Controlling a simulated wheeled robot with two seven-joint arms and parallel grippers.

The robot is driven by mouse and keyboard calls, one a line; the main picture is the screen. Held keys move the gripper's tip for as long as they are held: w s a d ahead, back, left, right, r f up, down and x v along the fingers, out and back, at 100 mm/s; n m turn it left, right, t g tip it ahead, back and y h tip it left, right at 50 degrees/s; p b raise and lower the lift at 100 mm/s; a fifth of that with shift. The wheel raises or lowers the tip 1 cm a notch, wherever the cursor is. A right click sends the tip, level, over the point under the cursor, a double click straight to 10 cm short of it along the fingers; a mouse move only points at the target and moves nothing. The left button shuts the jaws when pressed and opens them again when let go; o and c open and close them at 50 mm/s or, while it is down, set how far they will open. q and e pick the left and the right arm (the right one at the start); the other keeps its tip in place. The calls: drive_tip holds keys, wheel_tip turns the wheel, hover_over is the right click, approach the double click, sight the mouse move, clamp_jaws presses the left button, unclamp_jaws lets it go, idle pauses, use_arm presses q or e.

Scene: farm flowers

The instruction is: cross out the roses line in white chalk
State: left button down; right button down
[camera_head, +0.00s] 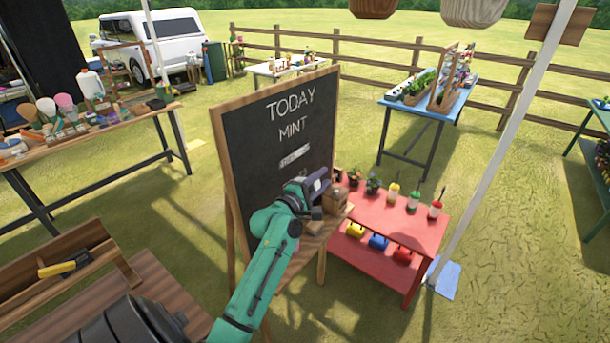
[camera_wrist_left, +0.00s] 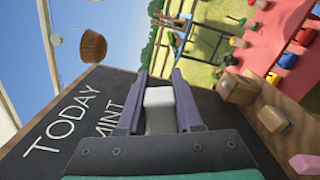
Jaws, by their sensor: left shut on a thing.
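The chalkboard (camera_head: 265,190) stands in a wooden frame, with "TODAY" (camera_head: 290,104) and "MINT" (camera_head: 293,129) in white. Below them a third line (camera_head: 294,157) shows as a short pale band; its letters cannot be read. My left gripper (camera_head: 318,186) is in front of the lower right of the board, above its ledge. In the left wrist view its fingers (camera_wrist_left: 160,92) are shut on a thick white chalk (camera_wrist_left: 160,115). I cannot tell whether the chalk touches the board. The third line is hidden in the wrist view. My right gripper is not in view.
The wooden ledge (camera_wrist_left: 290,103) carries brown blocks (camera_wrist_left: 272,118) and a pink piece (camera_wrist_left: 305,163). A red table (camera_head: 400,226) with pots and bottles stands close right of the board. A wooden box (camera_head: 60,262) is at the lower left. Grass lies open on the right.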

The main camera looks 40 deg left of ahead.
use_arm(q)
drive_tip(key=w+a+f+m+b, duration=0.2)
drive_tip(key=w+a+m+b, duration=0.1)
drive_tip(key=a+b, duration=0.3)
drive_tip(key=shift+a+f+m+b, duration=0.2)
drive_tip(key=shift+a+m+b, duration=0.2)
drive_tip(key=shift+a+m, duration=0.15)
drive_tip(key=shift+r, duration=0.1)
drive_tip(key=shift+a, duration=0.15)
drive_tip(key=shift+a+b, duration=0.8)
drive_tip(key=shift+a, duration=0.1)
